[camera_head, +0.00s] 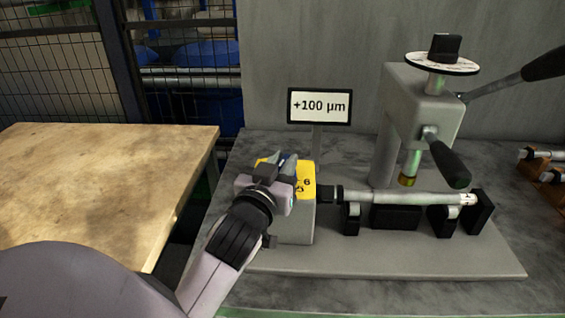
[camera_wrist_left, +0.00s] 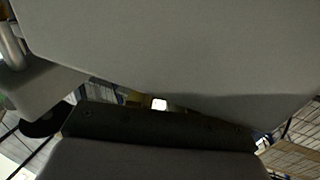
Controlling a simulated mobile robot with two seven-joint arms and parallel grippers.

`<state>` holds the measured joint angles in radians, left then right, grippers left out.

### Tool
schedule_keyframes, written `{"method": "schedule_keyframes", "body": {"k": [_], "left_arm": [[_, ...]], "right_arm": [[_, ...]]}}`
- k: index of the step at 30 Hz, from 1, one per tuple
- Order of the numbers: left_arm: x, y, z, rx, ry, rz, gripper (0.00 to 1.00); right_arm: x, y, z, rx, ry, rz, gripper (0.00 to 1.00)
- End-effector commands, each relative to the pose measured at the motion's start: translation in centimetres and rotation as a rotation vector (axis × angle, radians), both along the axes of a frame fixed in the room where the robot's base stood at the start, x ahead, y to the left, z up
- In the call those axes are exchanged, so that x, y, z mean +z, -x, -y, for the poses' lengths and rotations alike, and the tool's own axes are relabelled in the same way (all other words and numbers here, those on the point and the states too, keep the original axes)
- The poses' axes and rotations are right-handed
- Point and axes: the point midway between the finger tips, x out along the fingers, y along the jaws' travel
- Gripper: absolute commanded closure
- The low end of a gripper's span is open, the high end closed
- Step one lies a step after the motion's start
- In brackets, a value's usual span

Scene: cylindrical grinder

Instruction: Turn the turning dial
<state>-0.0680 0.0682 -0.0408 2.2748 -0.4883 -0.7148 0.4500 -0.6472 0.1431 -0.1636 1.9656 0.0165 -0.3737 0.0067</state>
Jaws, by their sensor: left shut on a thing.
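A grey box (camera_head: 299,226) with a yellow, marked top plate (camera_head: 307,180) stands at the left end of the grinder fixture. My left gripper (camera_head: 277,170) reaches over this plate and is shut on a part there, which appears to be the turning dial. The gripper hides the held part and much of the plate. The left wrist view is filled by close grey surfaces, and the held part is not clear there. My right gripper is in neither view.
A display (camera_head: 320,106) behind the box reads +100 µm. A shaft (camera_head: 400,197) lies across black supports to the right. A grey press (camera_head: 416,105) with black-handled levers and a knob on a white disc (camera_head: 442,64) stands behind it. A wooden table (camera_head: 90,185) is at left.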

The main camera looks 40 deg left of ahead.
Motion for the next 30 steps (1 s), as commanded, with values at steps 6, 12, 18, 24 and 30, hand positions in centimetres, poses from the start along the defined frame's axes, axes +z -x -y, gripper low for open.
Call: {"method": "schedule_keyframes", "body": {"k": [6,12,18,24,30], "left_arm": [[0.3,0.0,-0.1,-0.091,-0.006,-0.005,1.0],[0.4,0.1,-0.3,-0.212,-0.007,-0.005,1.0],[0.2,0.0,-0.4,-0.327,-0.006,-0.006,1.0],[0.2,0.0,-0.4,-0.419,-0.004,-0.003,1.0],[0.1,0.0,-0.4,-0.476,-0.003,-0.001,1.0]], "right_arm": [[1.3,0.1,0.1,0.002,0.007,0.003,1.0],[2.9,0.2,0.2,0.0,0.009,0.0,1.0],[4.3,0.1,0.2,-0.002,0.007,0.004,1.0],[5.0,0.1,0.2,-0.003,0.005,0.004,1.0],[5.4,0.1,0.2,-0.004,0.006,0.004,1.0]]}}
